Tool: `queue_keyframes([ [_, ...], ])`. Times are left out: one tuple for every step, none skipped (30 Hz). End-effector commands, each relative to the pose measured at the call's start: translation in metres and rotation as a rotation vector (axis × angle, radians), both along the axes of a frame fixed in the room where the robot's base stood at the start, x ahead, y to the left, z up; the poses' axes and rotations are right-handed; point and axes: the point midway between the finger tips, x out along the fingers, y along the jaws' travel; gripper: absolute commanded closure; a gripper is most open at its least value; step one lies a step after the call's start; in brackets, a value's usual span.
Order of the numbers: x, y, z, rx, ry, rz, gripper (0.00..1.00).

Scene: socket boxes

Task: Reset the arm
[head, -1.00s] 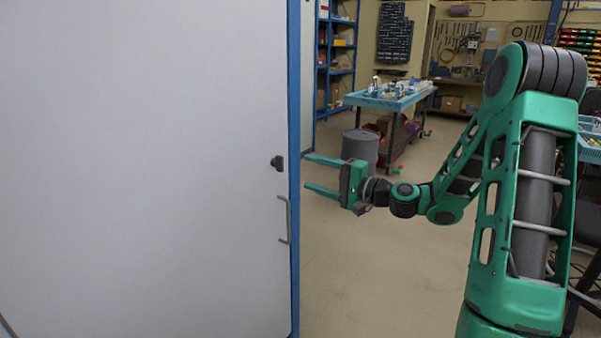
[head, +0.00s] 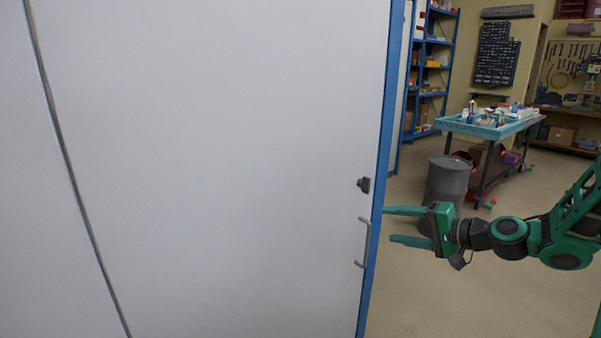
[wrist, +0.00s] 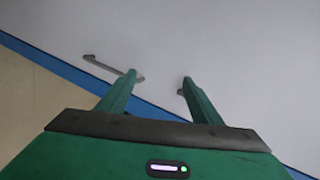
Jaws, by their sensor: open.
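My green gripper (head: 408,226) is open and empty, with its two fingers apart and pointing left at the blue edge of a large white cabinet door. In the wrist view the open fingers (wrist: 155,90) show against the white door panel (wrist: 210,35). A grey handle (head: 364,243) and a dark latch knob (head: 363,185) sit on the door near its blue edge. The handle also shows in the wrist view (wrist: 112,67), by the left finger's tip. I cannot tell whether the fingers touch the door.
The white door (head: 220,150) fills the left and middle of the head view. A grey barrel (head: 447,182) stands behind my gripper. A blue-topped workbench (head: 490,130) and a blue shelf rack (head: 432,80) stand further back. The floor (head: 500,300) at lower right is clear.

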Motion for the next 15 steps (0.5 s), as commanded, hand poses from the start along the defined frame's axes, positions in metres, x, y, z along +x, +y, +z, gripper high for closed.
queue_keyframes([
  [-0.013, 0.005, -0.009, -0.094, 0.027, 0.034, 0.41],
  [-0.021, 0.005, -0.016, -0.152, 0.05, 0.053, 0.41],
  [-0.032, 0.004, -0.025, -0.222, 0.081, 0.076, 0.41],
  [-0.041, 0.002, -0.032, -0.274, 0.105, 0.09, 0.41],
  [-0.05, 0.0, -0.037, -0.324, 0.128, 0.105, 0.41],
  [-0.062, -0.005, -0.044, -0.388, 0.163, 0.122, 0.41],
  [-0.072, -0.009, -0.048, -0.435, 0.187, 0.134, 0.41],
  [-0.081, -0.015, -0.052, -0.479, 0.212, 0.143, 0.41],
  [-0.095, -0.022, -0.056, -0.536, 0.248, 0.153, 0.41],
  [-0.105, -0.028, -0.058, -0.576, 0.276, 0.16, 0.41],
  [-0.116, -0.034, -0.06, -0.615, 0.303, 0.166, 0.41],
  [-0.13, -0.043, -0.061, -0.663, 0.34, 0.171, 0.41],
  [-0.141, -0.05, -0.061, -0.696, 0.368, 0.173, 0.41],
  [-0.153, -0.056, -0.061, -0.728, 0.397, 0.174, 0.41],
  [-0.169, -0.065, -0.06, -0.766, 0.437, 0.175, 0.41],
])
